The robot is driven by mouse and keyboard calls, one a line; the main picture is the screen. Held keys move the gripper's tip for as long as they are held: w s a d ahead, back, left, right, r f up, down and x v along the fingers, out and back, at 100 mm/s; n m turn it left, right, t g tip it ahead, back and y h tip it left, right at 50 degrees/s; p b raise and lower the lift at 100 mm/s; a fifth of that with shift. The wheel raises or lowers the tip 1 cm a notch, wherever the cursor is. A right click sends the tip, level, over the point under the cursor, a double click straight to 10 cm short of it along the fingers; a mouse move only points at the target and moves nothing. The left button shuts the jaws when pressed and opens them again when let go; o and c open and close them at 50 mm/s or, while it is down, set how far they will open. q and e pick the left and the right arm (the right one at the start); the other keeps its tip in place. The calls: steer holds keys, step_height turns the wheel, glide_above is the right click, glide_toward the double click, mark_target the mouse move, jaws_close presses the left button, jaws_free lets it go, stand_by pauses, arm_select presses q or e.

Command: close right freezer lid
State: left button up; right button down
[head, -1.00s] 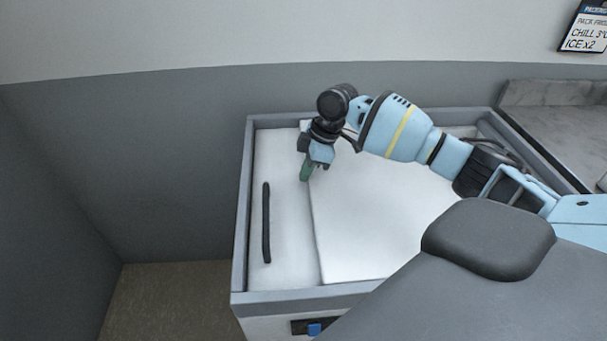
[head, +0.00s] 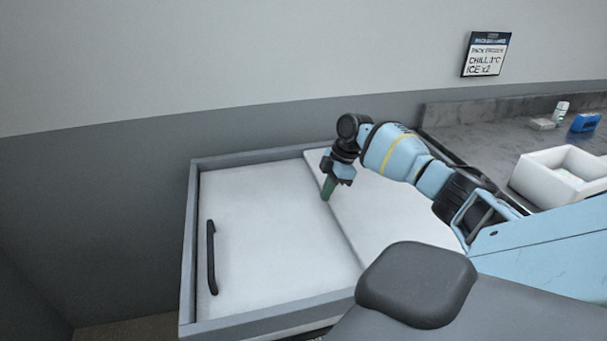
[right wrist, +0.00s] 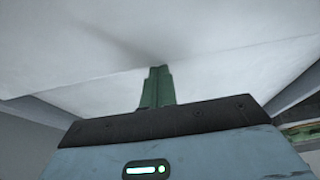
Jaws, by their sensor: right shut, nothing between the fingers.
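The freezer is a grey-rimmed chest with two white lids. The right freezer lid (head: 385,215) is a raised white panel overlapping the left lid (head: 275,240), which has a long black handle (head: 211,257). The right lid's left edge crosses near the middle of the chest; its right part is hidden by my right arm. My right gripper (head: 326,190) points down with green fingers shut and empty, at the left edge of the right lid. In the right wrist view, the shut fingers (right wrist: 157,87) stand at the lid edge. Exact contact is unclear. My left gripper is not in view.
A grey counter (head: 460,115) stands to the right, with a white box (head: 535,185), a blue item (head: 585,122) and a small bottle (head: 561,108). A sign (head: 486,54) hangs on the wall behind. The left lid's surface is clear.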

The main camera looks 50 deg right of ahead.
mark_target(336, 196)
steer(key=shift+s+d+f, duration=0.1)
steer(key=shift+s+d, duration=0.35)
steer(key=shift+d, duration=0.2)
steer(key=shift+s+d, duration=0.4)
steer(key=shift+d, duration=0.25)
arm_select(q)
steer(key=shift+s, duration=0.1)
arm_select(e)
steer(key=shift+d, duration=0.1)
